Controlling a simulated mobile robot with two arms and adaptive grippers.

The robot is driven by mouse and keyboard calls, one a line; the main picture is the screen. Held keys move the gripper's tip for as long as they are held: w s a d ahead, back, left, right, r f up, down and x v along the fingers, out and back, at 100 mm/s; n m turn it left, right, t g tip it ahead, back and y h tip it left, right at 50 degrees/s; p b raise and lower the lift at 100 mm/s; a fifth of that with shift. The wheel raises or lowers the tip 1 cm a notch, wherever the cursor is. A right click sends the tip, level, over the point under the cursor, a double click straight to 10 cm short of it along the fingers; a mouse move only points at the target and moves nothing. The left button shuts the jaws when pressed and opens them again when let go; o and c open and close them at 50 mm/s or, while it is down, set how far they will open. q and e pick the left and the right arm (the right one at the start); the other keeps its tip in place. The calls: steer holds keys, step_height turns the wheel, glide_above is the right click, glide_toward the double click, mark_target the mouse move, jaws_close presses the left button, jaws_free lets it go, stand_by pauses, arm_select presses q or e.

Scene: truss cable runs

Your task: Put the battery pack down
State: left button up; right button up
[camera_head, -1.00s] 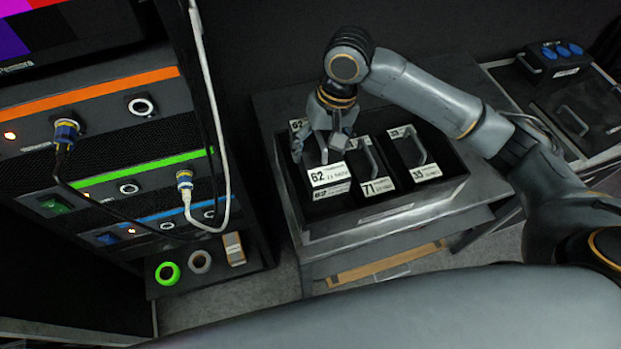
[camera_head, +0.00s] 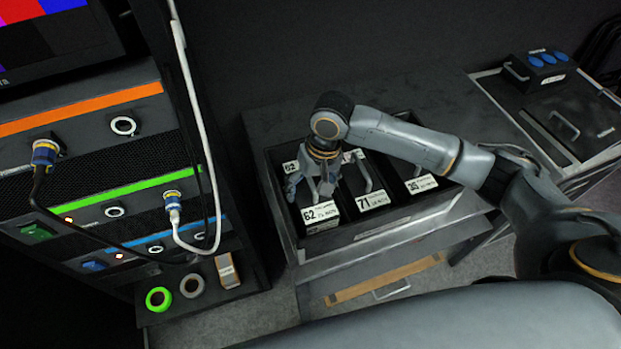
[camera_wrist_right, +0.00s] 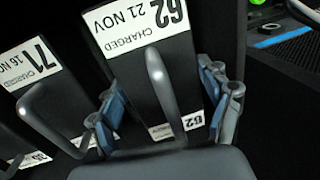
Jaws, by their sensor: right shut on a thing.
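The battery pack labelled 62 (camera_head: 321,213) is dark with a white label and a grey top handle. It sits upright in the left slot of the black tray (camera_head: 385,227), low among its neighbours. Whether its base touches the tray floor is hidden. My right gripper (camera_head: 310,191) is over it, shut on the pack. In the right wrist view, the gripper's fingers (camera_wrist_right: 168,108) are on either side of the pack's handle, and the label of pack 62 (camera_wrist_right: 135,20) reads charged, 21 Nov. My left gripper is not in view.
Pack 71 (camera_head: 372,200) stands close to the right, with another labelled pack (camera_head: 421,184) beyond it. A rack (camera_head: 85,188) with plugged cables stands left. Green tape (camera_head: 159,300) lies on its lower shelf. A black case (camera_head: 575,130) and blue-socket box (camera_head: 540,68) are at right.

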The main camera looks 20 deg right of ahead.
steer(key=shift+w+f, duration=0.1)
steer(key=shift+f, duration=0.95)
steer(key=shift+f, duration=0.1)
steer(key=o, duration=1.5)
steer(key=shift+f, duration=0.1)
steer(key=r, duration=0.4)
steer(key=d+r, duration=0.1)
steer(key=r, duration=0.3)
steer(key=d+r+b, duration=0.1)
steer(key=r, duration=0.3)
